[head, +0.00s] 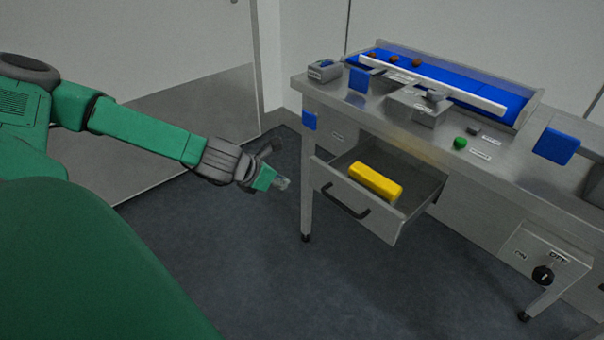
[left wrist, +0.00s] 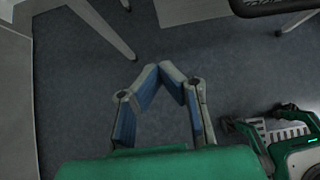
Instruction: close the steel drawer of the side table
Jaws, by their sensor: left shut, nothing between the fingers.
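The steel drawer (head: 345,203) of the side table (head: 440,160) is pulled well out, with a dark bar handle (head: 345,201) on its front. A yellow block (head: 376,182) lies inside it. My left gripper (head: 281,184) is to the left of the drawer, apart from it, over the floor beside the table's front leg. In the left wrist view my left gripper (left wrist: 172,70) shows its fingertips together with nothing between them. My right gripper is not clearly in view.
On the tabletop are a blue belt (head: 450,85) with several brown dates, a green button (head: 460,143) and a grey device (head: 324,70). A black knob (head: 543,275) is on the table's lower right panel. The floor (head: 260,270) before the drawer is clear.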

